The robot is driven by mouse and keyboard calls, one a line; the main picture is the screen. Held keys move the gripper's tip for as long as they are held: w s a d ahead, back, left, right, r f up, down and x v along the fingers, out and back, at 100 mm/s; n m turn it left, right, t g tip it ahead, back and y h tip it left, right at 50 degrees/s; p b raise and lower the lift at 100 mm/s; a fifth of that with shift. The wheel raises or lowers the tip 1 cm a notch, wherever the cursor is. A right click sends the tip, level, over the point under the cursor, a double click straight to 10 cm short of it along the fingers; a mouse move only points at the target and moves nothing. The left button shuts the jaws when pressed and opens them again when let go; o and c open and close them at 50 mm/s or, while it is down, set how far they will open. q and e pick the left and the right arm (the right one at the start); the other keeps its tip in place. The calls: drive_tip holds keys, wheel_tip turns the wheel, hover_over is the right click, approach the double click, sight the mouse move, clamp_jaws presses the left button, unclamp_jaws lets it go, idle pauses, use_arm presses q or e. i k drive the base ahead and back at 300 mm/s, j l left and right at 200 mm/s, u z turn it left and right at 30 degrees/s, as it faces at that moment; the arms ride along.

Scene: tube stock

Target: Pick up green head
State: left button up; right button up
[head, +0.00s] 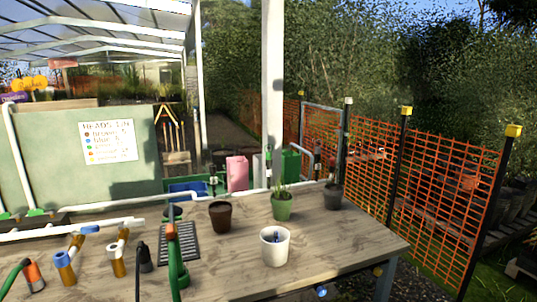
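Several coloured pieces lie or stand at the left of the wooden table. A green piece with an orange-brown top (176,268) stands near the front edge, beside a black piece (145,259). Smaller green parts (38,212) sit by the white pipe at the far left. I cannot tell which of these is the green head. A piece with a blue end (63,262), a brown and white piece (118,258) and an orange and white end on a green hose (34,276) lie further left. Neither of my grippers is in view.
The wooden table (335,240) also bears a white pot (275,248), a brown pot (220,217), a green pot with a plant (282,207), a dark pot (333,197) and a black slotted tray (188,242). A sign (107,143) hangs on the pale green panel (40,160). Orange mesh fencing (440,180) stands right.

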sight(267, 154)
drive_tip(key=i+l+z, duration=0.2)
drive_tip(key=z, duration=0.15)
drive_tip(key=i+l+z, duration=0.35)
drive_tip(key=i+z, duration=0.15)
drive_tip(key=z, duration=0.15)
drive_tip(key=i+l+z, duration=0.35)
drive_tip(key=i+z, duration=0.7)
drive_tip(key=i, duration=0.2)
drive_tip(key=i+u, duration=0.8)
drive_tip(key=u, duration=0.15)
drive_tip(key=i+l+u, duration=0.25)
drive_tip(key=u, duration=0.25)
drive_tip(key=i+u, duration=0.2)
drive_tip(key=u, duration=0.25)
drive_tip(key=i+l+u, duration=0.1)
drive_tip(key=u, duration=0.3)
drive_tip(key=i+l+u, duration=0.15)
drive_tip(key=u, duration=0.3)
drive_tip(key=i+l+u, duration=0.15)
drive_tip(key=u, duration=0.25)
drive_tip(key=i+l+u, duration=0.1)
drive_tip(key=u, duration=0.35)
drive_tip(key=i+l+u, duration=0.1)
drive_tip(key=u, duration=0.3)
drive_tip(key=l+u, duration=0.3)
drive_tip(key=u, duration=0.15)
drive_tip(key=i+l+u, duration=0.1)
drive_tip(key=l+u, duration=0.15)
drive_tip(key=u, duration=0.15)
